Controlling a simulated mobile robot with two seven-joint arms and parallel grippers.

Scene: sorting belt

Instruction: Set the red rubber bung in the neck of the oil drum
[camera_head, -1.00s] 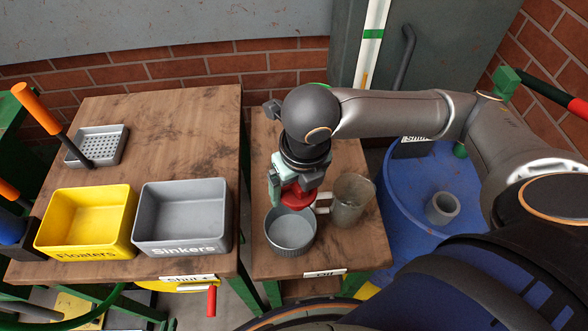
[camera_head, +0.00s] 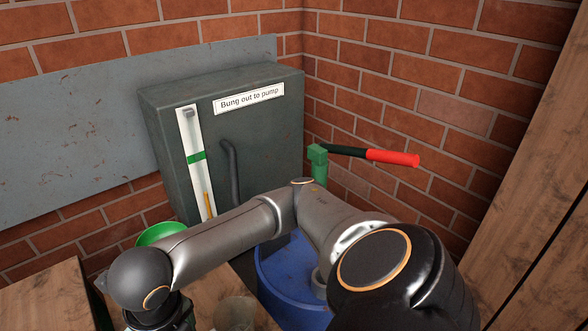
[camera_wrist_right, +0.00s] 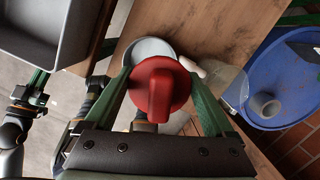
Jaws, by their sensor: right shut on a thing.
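The red rubber bung (camera_wrist_right: 153,88) is between the green fingers of my right gripper (camera_wrist_right: 158,78), which is shut on it. In the wrist view, bung and gripper are over the side table, covering part of a round grey pot (camera_wrist_right: 148,48). The blue oil drum (camera_wrist_right: 292,72) stands right of that table, with its grey neck (camera_wrist_right: 264,106) uncovered and apart from the bung. In the head view the drum (camera_head: 280,290) is partly hidden by my right arm, whose gripper is cut off at the bottom edge. My left gripper is not in view.
A clear jug (camera_head: 233,314) stands on the side table, near the pot. A green pump with a red-tipped handle (camera_head: 390,157) rises behind the drum. A grey cabinet (camera_head: 255,130) reads "Bung out to pump". A grey bin (camera_wrist_right: 75,35) is left of the gripper.

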